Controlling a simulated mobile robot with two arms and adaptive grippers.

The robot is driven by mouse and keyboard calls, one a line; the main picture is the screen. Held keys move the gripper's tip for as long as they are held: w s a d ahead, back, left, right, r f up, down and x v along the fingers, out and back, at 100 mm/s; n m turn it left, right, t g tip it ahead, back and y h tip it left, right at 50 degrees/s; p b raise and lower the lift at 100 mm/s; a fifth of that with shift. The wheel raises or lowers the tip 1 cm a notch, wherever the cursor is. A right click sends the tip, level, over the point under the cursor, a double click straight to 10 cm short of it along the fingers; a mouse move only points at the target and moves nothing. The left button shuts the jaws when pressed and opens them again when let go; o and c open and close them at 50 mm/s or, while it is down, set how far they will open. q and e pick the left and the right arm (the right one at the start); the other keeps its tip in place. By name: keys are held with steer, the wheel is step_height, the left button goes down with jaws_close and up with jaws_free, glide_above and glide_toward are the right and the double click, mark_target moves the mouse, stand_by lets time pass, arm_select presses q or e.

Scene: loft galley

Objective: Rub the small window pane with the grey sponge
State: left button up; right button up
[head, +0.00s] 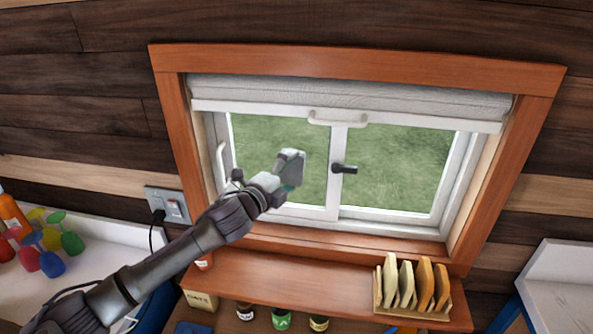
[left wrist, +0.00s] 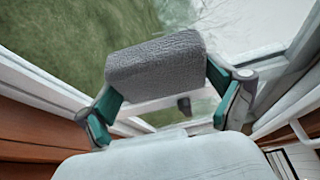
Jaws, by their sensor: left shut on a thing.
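The small window pane (head: 257,137) is the left pane of a white-framed window, with green grass behind it. My left gripper (head: 289,172) is in front of this pane's right part in the head view. In the left wrist view, the gripper (left wrist: 162,112) is shut on the grey sponge (left wrist: 158,72), with a green-padded finger at each side. The sponge is in front of the glass. I cannot tell whether it touches the pane. My right gripper is not in view.
A black window handle (head: 344,169) sits on the middle post, right of my gripper. A rolled blind (head: 350,96) hangs above. The wooden shelf (head: 310,277) below holds a rack with several boards (head: 412,285). A socket (head: 168,205) is left of the window.

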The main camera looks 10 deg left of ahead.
mark_target(264, 162)
arm_select(q)
steer(key=shift+w+a+f+p, duration=0.1)
steer(key=shift+a+p, duration=0.25)
steer(key=shift+a, duration=1.95)
steer(key=shift+w+a+p, duration=0.1)
steer(key=shift+a+p, duration=0.25)
steer(key=shift+a, duration=1.9)
steer(key=shift+s+d, duration=0.15)
steer(key=shift+s, duration=2.95)
steer(key=s, duration=0.3)
steer(key=shift+a, duration=0.2)
